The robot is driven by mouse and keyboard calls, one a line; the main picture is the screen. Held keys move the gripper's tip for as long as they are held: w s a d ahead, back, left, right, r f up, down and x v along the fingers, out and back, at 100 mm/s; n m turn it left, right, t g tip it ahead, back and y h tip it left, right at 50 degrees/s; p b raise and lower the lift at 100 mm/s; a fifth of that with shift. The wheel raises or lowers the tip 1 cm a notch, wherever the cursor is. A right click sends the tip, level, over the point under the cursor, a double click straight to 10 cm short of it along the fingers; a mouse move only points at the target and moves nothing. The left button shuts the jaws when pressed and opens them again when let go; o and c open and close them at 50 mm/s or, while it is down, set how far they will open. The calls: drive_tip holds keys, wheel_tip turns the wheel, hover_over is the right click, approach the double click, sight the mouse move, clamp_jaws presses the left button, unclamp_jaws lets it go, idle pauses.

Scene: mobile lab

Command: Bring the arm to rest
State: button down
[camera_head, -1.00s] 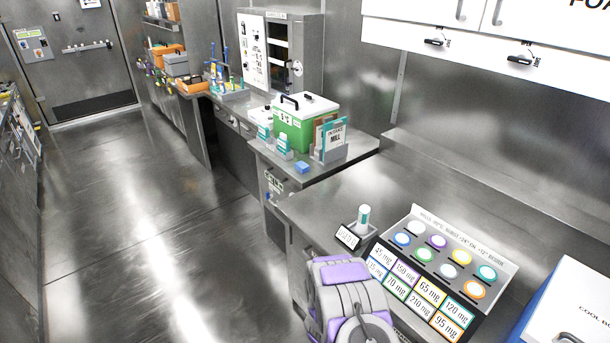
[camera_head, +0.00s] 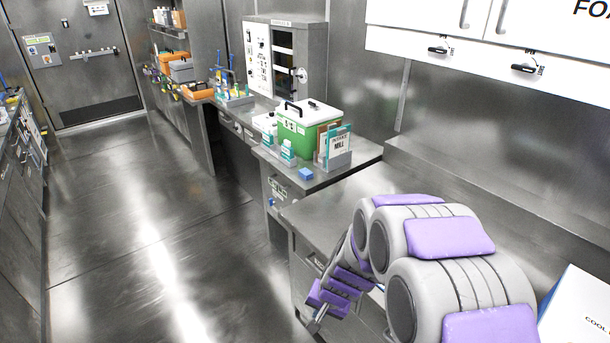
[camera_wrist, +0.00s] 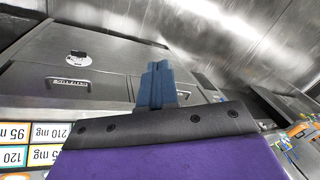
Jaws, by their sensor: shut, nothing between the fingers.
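My arm (camera_head: 440,240), grey with purple pads, is folded up over the near part of the steel counter (camera_head: 325,205). My gripper (camera_head: 319,316) is at the arm's lower left end, low in front of the counter's edge, partly hidden by the arm. In the wrist view its two blue-grey fingers (camera_wrist: 157,84) are together with nothing between them. The gripper touches nothing that I can see.
A green box (camera_head: 300,130) stands farther along the counter. A white cool box (camera_head: 580,310) is at lower right. The floor at left is clear.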

drive_tip(key=s+d+r+n+g+h, duration=0.1)
drive_tip(key=s+d+r, duration=0.2)
drive_tip(key=s+r, duration=0.3)
drive_tip(key=s+d+r+n+g, duration=0.1)
drive_tip(key=s+d+r, duration=0.3)
drive_tip(key=s, duration=1)
drive_tip(key=s+d+r+n+g+h, duration=0.1)
drive_tip(key=s+d+r+n+g, duration=0.1)
drive_tip(key=s+r, duration=0.6)
drive_tip(key=shift+s+d+h, duration=0.3)
drive_tip(key=shift+s+d, duration=0.4)
drive_tip(key=shift+s, duration=0.25)
